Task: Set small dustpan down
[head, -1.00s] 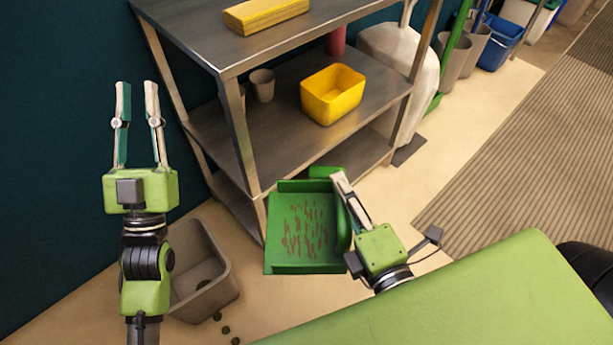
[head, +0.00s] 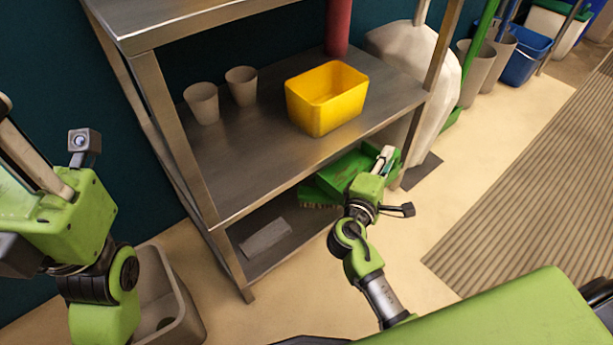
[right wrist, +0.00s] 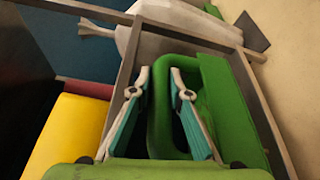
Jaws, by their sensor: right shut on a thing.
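The small green dustpan (head: 340,172) is at the right end of the steel shelf unit, around lower-shelf height in the head view. My right gripper (head: 384,160) is shut on its handle; the green handle loop (right wrist: 158,125) shows at the fingers in the right wrist view (right wrist: 160,78). I cannot tell whether the pan touches the lower shelf (head: 285,225). My arm and the upper shelf hide part of it. A green brush with pale bristles (head: 318,196) shows just below the pan. My left gripper (head: 15,140) is at the left edge, its fingertips partly out of view.
The middle shelf (head: 255,165) holds a yellow bin (head: 325,97), two grey cups (head: 202,102) and a red cylinder (head: 338,28). A flat grey piece (head: 265,238) lies on the lower shelf. A steel leg (head: 425,95) stands close to my right gripper. A grey bin (head: 165,300) is front left.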

